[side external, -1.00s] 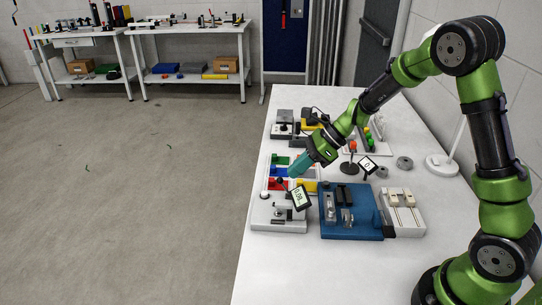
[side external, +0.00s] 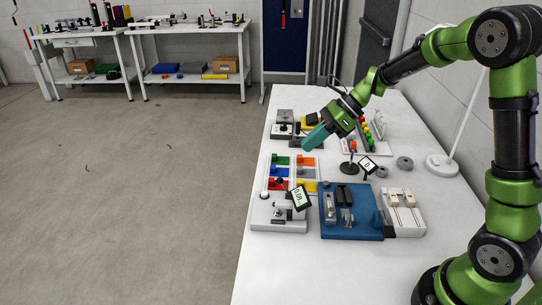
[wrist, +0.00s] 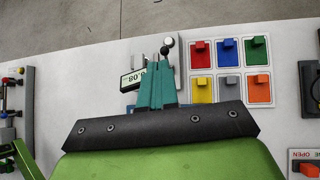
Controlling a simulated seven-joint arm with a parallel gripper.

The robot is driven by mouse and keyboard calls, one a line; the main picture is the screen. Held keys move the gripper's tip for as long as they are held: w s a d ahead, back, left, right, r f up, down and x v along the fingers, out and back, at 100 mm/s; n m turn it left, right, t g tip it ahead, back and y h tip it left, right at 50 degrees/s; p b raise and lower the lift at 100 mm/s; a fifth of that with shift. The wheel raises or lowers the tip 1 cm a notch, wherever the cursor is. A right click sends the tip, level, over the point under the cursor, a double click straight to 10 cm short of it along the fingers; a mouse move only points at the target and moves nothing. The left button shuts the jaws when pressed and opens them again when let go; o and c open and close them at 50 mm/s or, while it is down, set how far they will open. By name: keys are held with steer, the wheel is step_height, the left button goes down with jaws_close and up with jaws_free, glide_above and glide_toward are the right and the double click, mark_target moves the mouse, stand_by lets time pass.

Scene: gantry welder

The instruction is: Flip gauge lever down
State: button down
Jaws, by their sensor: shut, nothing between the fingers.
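The gauge is a light grey block (side external: 278,216) at the table's near left edge, with a tilted digital display (side external: 301,198) on it. A small dark ball (side external: 279,183) shows beside the display; I cannot tell for sure whether it is the lever's end. The wrist view shows the display (wrist: 131,81) partly behind my fingers, with a pale ball (wrist: 168,42) just past the fingertips. My gripper (side external: 308,145) has teal fingers, shut and empty. It is above the table, behind the gauge and apart from it. My fingers (wrist: 158,66) hide much of the gauge in the wrist view.
Coloured switch blocks (wrist: 229,68) lie behind the gauge. A blue fixture (side external: 350,225) and a pale slider block (side external: 404,222) sit to its right. A small display on a stand (side external: 367,165) is close behind the blue fixture.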

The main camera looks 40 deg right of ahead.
step_height(320, 180, up, 6)
steer(key=s+d, duration=0.1)
steer(key=d, duration=0.2)
steer(key=shift+s, duration=0.2)
steer(key=s+a+r+n+t+h, duration=0.1)
steer(key=s+a+n, duration=0.3)
steer(key=s+n, duration=0.5)
steer(key=s+a+n+t+h, duration=0.1)
steer(key=s+a+n+h, duration=0.3)
steer(key=s+n, duration=0.5)
steer(key=n, duration=0.4)
steer(key=shift+r+h, duration=0.3)
steer(key=shift+r, duration=0.05)
